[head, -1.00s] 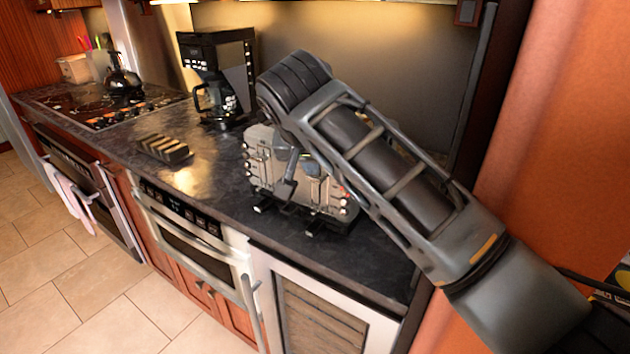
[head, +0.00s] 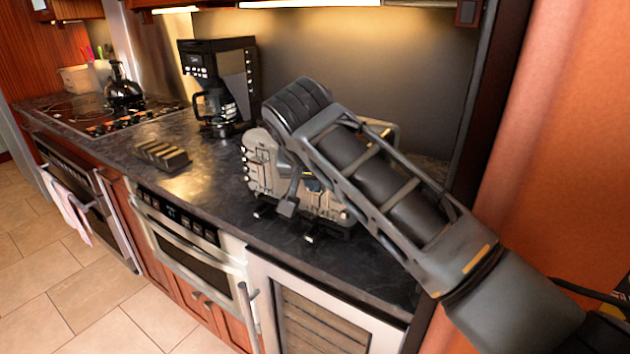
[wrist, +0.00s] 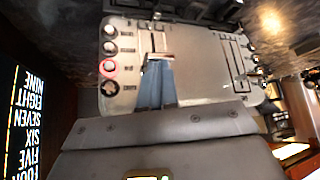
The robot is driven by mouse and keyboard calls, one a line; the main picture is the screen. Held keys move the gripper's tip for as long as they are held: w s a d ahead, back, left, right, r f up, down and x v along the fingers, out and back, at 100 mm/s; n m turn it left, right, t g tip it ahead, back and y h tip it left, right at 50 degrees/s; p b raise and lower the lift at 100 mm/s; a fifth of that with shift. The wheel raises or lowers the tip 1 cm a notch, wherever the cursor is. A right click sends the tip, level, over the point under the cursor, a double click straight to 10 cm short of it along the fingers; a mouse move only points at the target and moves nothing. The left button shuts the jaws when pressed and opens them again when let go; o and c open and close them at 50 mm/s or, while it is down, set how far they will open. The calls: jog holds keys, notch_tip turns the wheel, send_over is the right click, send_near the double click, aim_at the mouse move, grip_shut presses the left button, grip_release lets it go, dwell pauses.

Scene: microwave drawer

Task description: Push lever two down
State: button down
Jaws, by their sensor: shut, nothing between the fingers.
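The toaster (head: 262,178) is a grey metal box on the dark counter, partly hidden by my arm in the head view. Its front face fills the upper part of the wrist view (wrist: 200,82), with knobs in rows and two vertical slots. My gripper (head: 287,208) is shut and empty, low against the toaster's front. In the wrist view my fingers (wrist: 157,62) lie over the end of one slot, beside a pale bar. I cannot tell whether they touch a lever. Two black parts with pale tips (head: 310,238) stick out at the toaster's base.
A black coffee maker (head: 222,85) stands behind and left of the toaster. A small dark rack (head: 162,154) lies on the counter (head: 215,160). A stove with a kettle (head: 122,90) is farther left. A wall closes off the right side.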

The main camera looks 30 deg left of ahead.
notch_tip(320, 180, down, 4)
jog(key=shift+f+b, duration=0.15)
jog(key=shift+b, duration=0.55)
jog(key=s+p, duration=0.1)
jog(key=s+d+r+p, duration=0.1)
jog(key=s+p, duration=0.1)
jog(key=shift+r, duration=0.2)
jog(key=v, duration=0.7)
jog(key=shift+s+r+b, duration=0.15)
jog(key=shift+r+b, duration=0.15)
jog(key=shift+b, duration=0.05)
jog(key=shift+d+f, duration=0.1)
jog(key=shift+d, duration=0.05)
